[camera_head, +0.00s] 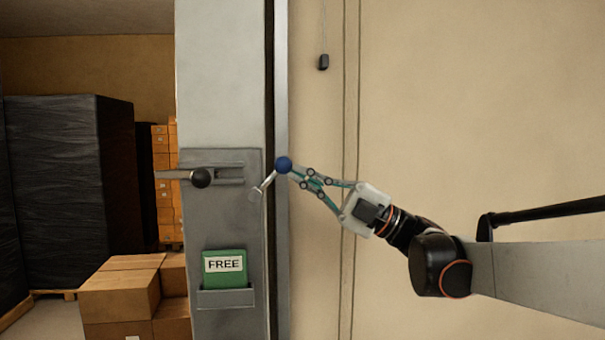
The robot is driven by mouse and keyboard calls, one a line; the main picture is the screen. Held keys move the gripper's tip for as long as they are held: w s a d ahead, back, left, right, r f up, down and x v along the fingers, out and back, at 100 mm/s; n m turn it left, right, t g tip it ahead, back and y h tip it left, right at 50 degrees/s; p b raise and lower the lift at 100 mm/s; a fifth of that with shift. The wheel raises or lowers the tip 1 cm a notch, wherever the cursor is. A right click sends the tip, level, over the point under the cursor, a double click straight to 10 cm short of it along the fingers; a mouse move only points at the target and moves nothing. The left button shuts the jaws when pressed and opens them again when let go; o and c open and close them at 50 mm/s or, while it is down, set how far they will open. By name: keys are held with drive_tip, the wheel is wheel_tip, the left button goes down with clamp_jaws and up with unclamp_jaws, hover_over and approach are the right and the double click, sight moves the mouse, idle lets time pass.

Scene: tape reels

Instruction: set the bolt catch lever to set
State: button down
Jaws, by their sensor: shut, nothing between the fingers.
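The bolt catch lever (268,182) is a short metal arm on the right edge of a grey door panel.
A green card reading FREE (224,266) stands in a holder (226,298) below the bolt. A dark pull on a cord (323,62) hangs above my gripper against the beige wall (480,90). Cardboard boxes (120,296) and a black wrapped stack (60,180) stand at the left.

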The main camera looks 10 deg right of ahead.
drive_tip(key=a+r+n+g+h+p, duration=0.1)
drive_tip(key=a+r+h+p, duration=0.3)
drive_tip(key=r+h+p, duration=0.1)
drive_tip(key=shift+a+n, duration=0.3)
drive_tip(key=shift+a, duration=0.1)
idle(0.8)
